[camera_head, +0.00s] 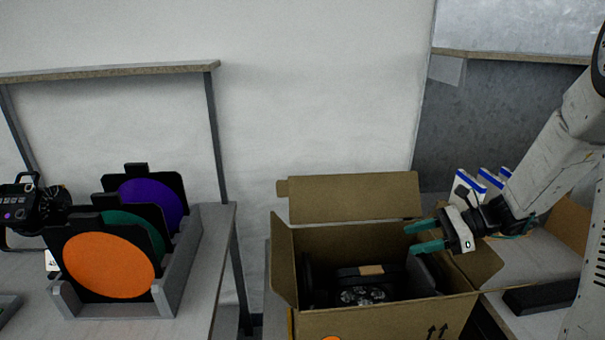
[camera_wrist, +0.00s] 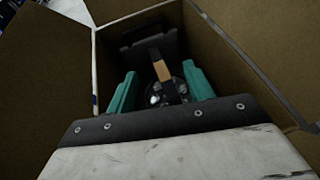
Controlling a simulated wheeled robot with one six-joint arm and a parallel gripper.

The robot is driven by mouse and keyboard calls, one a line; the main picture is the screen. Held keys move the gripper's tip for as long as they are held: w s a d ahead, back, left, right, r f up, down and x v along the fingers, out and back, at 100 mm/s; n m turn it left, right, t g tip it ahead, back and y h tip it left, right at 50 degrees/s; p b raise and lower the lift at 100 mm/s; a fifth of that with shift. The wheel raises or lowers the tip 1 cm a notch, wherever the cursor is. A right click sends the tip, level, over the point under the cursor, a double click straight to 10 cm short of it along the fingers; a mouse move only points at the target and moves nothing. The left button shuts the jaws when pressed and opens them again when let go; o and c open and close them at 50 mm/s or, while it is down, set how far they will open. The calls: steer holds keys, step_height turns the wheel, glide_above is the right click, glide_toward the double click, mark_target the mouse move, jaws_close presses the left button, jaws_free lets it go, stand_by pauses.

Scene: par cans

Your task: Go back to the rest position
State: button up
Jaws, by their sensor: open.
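My gripper (camera_head: 425,238) is over the right side of an open cardboard box (camera_head: 385,321) in the head view. Its two teal fingers are apart, with nothing held between them. In the wrist view my gripper (camera_wrist: 158,92) points down into the box. A black par can (camera_head: 362,294) lies inside the box, with a tan strip on it and its lamp face partly showing. It also shows beyond the fingers in the wrist view (camera_wrist: 172,85). The lower part of the can is hidden by the box walls.
A grey rack (camera_head: 186,270) on the left table holds orange (camera_head: 108,265), green and purple filters in black frames. Another black lamp (camera_head: 40,205) stands at far left. The box flaps stand open. A black bar-shaped object (camera_head: 543,294) lies on the right table.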

steer(key=s+a+r+n+g+h, duration=0.1)
steer(key=s+a+r+n+h, duration=0.1)
steer(key=s, duration=0.4)
steer(key=s+a+r+n+g+h, duration=0.2)
steer(key=s+a+r+n+h, duration=0.1)
steer(key=s+r+n, duration=0.2)
steer(key=s+a+r+n+g+h, duration=0.1)
steer(key=s+a+r+n+h, duration=0.2)
steer(key=s+n, duration=0.4)
steer(key=shift+s+a+r, duration=0.3)
steer(key=shift+s+r, duration=0.15)
steer(key=shift+r, duration=0.25)
steer(key=s+d+r+n+t+h, duration=0.2)
steer(key=s+n+h, duration=0.2)
steer(key=s+n, duration=0.2)
steer(key=shift+s+d+h, duration=0.4)
steer(key=shift+s, duration=0.55)
